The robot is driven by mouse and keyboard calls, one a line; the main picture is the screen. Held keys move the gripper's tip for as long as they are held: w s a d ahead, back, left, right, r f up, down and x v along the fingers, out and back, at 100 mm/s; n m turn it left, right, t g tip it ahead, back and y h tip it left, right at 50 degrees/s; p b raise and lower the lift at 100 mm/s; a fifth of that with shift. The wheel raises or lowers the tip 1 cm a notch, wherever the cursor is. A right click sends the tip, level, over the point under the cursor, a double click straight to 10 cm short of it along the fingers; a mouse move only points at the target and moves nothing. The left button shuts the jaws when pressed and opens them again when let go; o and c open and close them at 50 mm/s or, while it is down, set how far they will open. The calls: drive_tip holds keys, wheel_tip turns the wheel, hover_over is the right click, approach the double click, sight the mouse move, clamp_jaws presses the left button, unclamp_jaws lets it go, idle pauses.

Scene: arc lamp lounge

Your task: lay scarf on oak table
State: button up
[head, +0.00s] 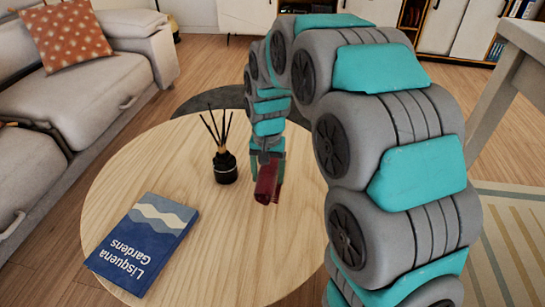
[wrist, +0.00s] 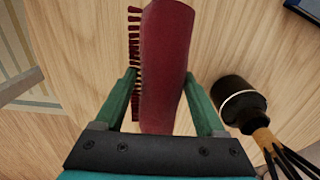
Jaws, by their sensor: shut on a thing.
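The dark red scarf (head: 266,184) is a folded strip with a fringe along one edge. It is in my gripper (head: 270,168), over the round pale oak table (head: 200,270), right of its middle. In the wrist view the scarf (wrist: 165,60) lies between the two green fingers of my gripper (wrist: 163,95), with its fringe on the left. The wood of the table (wrist: 80,60) is behind it. I cannot tell whether the scarf touches the tabletop.
A black reed diffuser (head: 225,166) stands on the table just left of my gripper. A blue book (head: 145,243) lies at the table's front left. The tabletop between book and scarf is clear. A grey sofa (head: 50,160) is at the left.

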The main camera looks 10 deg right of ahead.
drive_tip(key=p, duration=0.1)
hover_over(292, 164)
drive_tip(key=shift+f, duration=2.45)
drive_tip(key=o, duration=1.5)
drive_tip(key=shift+f, duration=0.15)
drive_tip(key=shift+c, duration=0.2)
